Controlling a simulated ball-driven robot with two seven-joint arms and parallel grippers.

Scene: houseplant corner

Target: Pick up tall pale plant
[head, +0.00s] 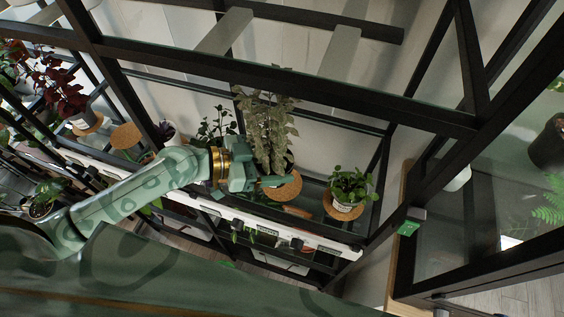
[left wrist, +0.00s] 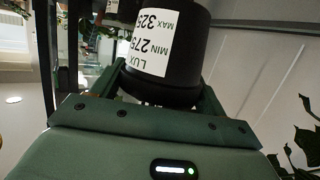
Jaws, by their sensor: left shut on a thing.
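The tall pale plant (head: 265,128) stands upright on the black shelf in the head view, with pale, greyish leaves. My right gripper is not in view.
A small green plant (head: 350,185) in a pale pot stands on a cork mat to the right. A dark-leaved green plant (head: 215,128) is close on the left. An empty cork mat (head: 126,136) lies further left. Black shelf bars (head: 290,88) cross above the plant.

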